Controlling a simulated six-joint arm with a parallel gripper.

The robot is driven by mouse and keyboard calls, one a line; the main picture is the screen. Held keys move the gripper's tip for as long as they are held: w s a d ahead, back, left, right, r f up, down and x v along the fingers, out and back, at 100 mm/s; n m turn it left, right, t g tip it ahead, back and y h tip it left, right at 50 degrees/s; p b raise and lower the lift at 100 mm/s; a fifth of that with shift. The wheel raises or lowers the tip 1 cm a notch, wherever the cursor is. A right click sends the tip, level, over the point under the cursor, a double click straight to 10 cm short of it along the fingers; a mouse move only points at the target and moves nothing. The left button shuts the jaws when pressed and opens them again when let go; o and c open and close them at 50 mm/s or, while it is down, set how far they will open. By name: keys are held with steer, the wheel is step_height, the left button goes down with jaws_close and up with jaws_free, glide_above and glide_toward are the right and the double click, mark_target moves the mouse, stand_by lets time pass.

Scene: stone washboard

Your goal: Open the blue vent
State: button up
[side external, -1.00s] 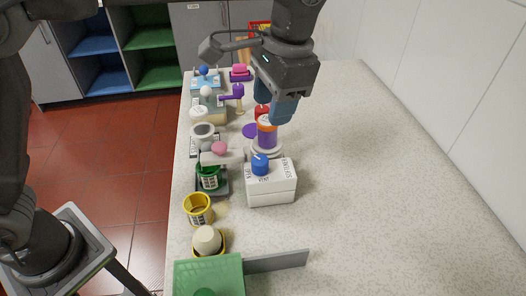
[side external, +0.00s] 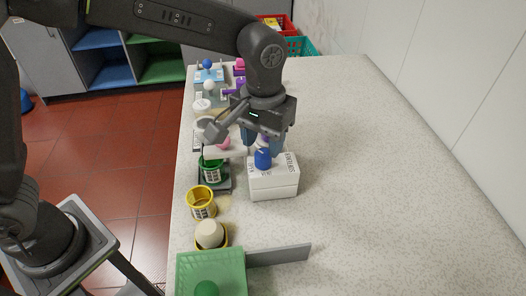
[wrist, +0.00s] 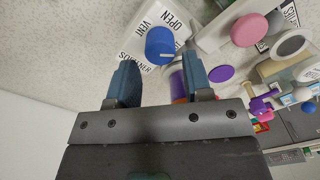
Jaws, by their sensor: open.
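The vent is a white box (side external: 275,186) with a blue knob (side external: 262,159) on its top, standing on the counter. In the wrist view the white top (wrist: 146,30) carries the words OPEN and VENT, and the blue knob (wrist: 160,45) stands up from it. My gripper (side external: 268,143) is just behind and above the knob in the side view. In the wrist view my gripper (wrist: 163,72) is open, its two blue fingers apart, with the knob beyond the fingertips, nearer the left finger. It holds nothing. The orange and purple container is mostly hidden behind my gripper.
A pink knob (wrist: 249,29) on a grey-white piece is close beside the vent. The counter right of the vent is clear.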

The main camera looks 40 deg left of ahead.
mark_target(263, 153)
steer(key=shift+f, duration=1.85)
steer(key=shift+c, duration=0.4)
steer(key=c, duration=0.6)
steer(key=shift+o, duration=0.2)
steer(key=shift+n, duration=0.3)
steer(key=n, duration=0.4)
steer(key=shift+n, duration=0.3)
steer(key=n, duration=0.5)
steer(key=o, duration=0.6)
